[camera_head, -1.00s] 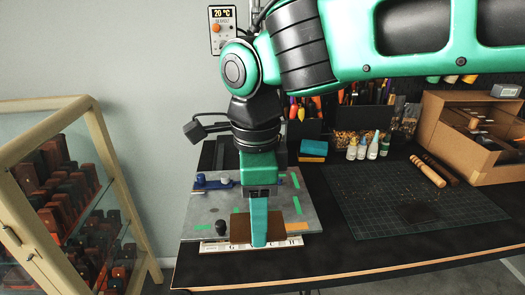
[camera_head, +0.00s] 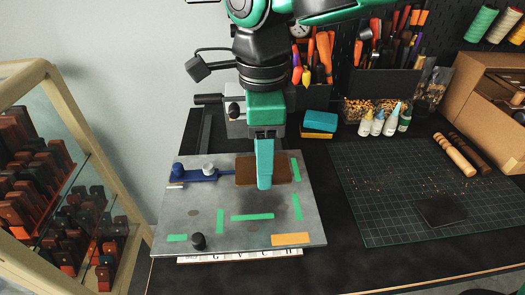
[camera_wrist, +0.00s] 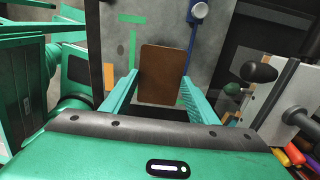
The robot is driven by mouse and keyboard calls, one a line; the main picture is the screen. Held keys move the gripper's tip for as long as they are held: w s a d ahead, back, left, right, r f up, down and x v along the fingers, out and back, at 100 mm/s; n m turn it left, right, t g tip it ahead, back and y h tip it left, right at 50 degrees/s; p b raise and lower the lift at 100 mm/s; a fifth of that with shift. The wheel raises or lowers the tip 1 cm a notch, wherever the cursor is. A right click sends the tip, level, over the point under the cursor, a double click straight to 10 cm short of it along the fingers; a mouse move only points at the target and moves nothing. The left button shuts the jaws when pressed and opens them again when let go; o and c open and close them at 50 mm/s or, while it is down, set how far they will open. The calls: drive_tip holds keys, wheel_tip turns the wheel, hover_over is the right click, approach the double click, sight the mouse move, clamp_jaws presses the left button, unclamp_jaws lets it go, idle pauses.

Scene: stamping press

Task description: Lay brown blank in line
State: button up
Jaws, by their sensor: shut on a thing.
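My gripper (camera_head: 264,184) is shut on the flat brown blank (camera_head: 246,170), which also shows between the two teal fingers in the wrist view (camera_wrist: 163,72). The blank is over the back right part of the grey plate (camera_head: 180,219), right of the blue bar with knobs (camera_head: 206,175). A shadow lies on the plate in front of it; I cannot tell whether the blank touches the plate. Green tape marks (camera_head: 252,217) lie on the plate in front of the blank, and one (camera_head: 295,169) is just right of it. The fingers hide part of the blank.
A black knob (camera_head: 198,241) and a yellow strip (camera_head: 290,239) are near the plate's front edge. A letter strip (camera_head: 285,253) lies under that edge. Glue bottles (camera_head: 378,122), a blue and yellow block (camera_head: 320,123) and a cutting mat (camera_head: 370,205) are to the right.

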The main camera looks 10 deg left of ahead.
sight(261, 192)
drive_tip(key=shift+a+f, duration=0.1)
drive_tip(key=shift+a, duration=0.05)
drive_tip(key=shift+s+f, duration=0.1)
drive_tip(key=shift+f, duration=1.55)
drive_tip(key=shift+f, duration=1.25)
drive_tip(key=o, duration=1)
drive_tip(key=shift+c, duration=1.1)
drive_tip(key=shift+r, duration=3.55)
